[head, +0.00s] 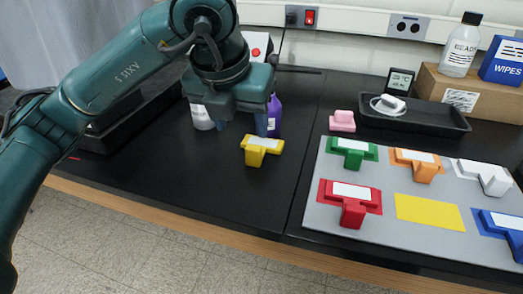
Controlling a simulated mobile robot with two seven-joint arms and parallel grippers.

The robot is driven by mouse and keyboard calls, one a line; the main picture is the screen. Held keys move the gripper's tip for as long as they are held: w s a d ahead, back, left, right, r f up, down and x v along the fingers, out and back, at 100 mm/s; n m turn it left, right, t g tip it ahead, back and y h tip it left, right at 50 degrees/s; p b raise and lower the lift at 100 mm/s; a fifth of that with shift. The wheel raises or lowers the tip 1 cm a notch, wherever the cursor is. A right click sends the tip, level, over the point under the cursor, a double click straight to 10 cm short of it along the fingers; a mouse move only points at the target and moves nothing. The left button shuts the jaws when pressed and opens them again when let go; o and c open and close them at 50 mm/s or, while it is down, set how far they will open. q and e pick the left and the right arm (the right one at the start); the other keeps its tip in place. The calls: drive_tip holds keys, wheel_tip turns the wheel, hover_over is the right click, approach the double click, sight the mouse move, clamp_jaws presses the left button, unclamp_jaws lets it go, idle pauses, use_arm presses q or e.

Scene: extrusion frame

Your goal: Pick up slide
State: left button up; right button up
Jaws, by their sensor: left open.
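A yellow T-shaped piece (262,149) with a white label on top lies on the black bench, apart from the grey board; it looks like the slide. My left gripper (242,128) hangs pointing down, behind and a little left of the yellow piece. Its jaws are open, and I see nothing between them. The grey board (387,226) at the right carries a yellow patch (428,212) with no piece on it. My right gripper is not in view.
Green (351,151), orange (417,162), white (484,175), red (350,201) and blue (502,229) T-shaped pieces sit on the board. A purple bottle (275,116) and a white bottle (201,117) stand behind my gripper. A black tray (430,123) lies behind the board. The bench front is clear.

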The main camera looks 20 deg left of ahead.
sight(252, 153)
use_arm(q)
drive_tip(key=x, duration=0.5)
drive_tip(key=shift+f, duration=0.35)
drive_tip(key=x, duration=0.4)
drive_tip(key=shift+w+d+f, duration=0.1)
drive_tip(key=shift+w+f, duration=0.1)
drive_tip(key=shift+w, duration=0.05)
drive_tip(key=shift+w+f, duration=0.15)
drive_tip(key=shift+f, duration=0.15)
drive_tip(key=shift+r, duration=0.1)
drive_tip(key=c, duration=1.1)
drive_tip(key=shift+c, duration=0.2)
